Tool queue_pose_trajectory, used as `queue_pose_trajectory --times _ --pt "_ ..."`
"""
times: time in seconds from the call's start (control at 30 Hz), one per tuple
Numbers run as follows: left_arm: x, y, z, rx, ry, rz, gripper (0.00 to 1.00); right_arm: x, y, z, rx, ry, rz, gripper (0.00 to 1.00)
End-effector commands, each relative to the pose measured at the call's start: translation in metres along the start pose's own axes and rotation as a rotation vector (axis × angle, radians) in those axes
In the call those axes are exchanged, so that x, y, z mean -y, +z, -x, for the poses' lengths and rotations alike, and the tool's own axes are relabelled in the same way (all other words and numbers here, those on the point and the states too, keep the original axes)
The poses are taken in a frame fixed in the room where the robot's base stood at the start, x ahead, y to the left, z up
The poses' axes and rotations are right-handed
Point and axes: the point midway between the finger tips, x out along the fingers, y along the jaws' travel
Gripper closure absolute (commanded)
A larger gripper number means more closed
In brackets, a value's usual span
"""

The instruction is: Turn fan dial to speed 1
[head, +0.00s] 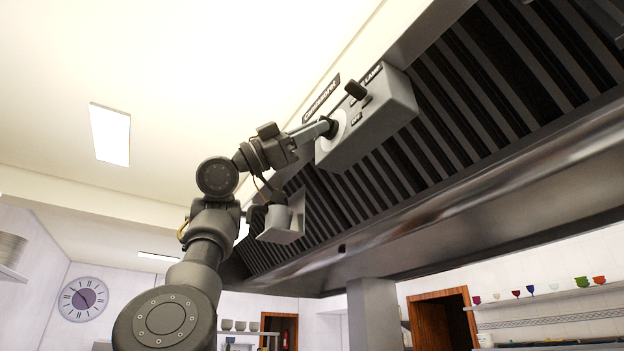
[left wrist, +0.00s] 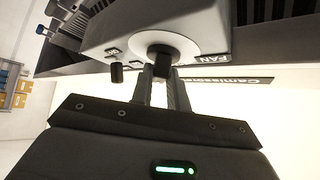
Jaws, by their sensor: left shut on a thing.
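The fan dial is a dark knob (left wrist: 158,56) on a round white plate (left wrist: 188,43), with a "FAN" label beside it in the left wrist view. It sits on a grey control box (head: 385,112) fixed to the slatted hood. My left gripper (head: 328,128) is at the white plate, its fingers shut on the dial. In the left wrist view the fingers (left wrist: 160,88) close around the knob's near end. The fingers hide most of the dial in the head view. The dial's speed marks cannot be read. My right gripper is not in view.
A second dark knob (head: 355,90), by the lamp label, sticks out of the same box close to the fan dial. The slatted hood (head: 470,100) runs along the right with a metal rim below. Open room lies left of the box under the ceiling.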

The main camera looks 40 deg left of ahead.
Motion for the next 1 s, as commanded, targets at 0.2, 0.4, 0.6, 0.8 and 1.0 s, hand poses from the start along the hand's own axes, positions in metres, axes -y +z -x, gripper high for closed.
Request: queue_pose_trajectory --times 0.2,0.4,0.6,0.8,1.0 --pt "0.000 0.000 0.000 -0.001 -0.001 0.000 1.00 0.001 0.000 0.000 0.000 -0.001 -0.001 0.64" --pt "0.000 0.000 0.000 -0.001 -0.001 0.000 0.64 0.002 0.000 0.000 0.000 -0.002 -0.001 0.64" --pt "0.000 0.000 0.000 0.000 -0.001 0.001 0.62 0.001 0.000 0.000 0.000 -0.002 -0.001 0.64" --pt "-0.001 0.001 0.009 0.000 -0.002 0.001 0.62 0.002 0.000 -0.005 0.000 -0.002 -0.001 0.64" --pt "-0.002 0.002 0.046 -0.001 -0.004 0.000 0.62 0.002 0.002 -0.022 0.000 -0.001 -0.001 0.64"
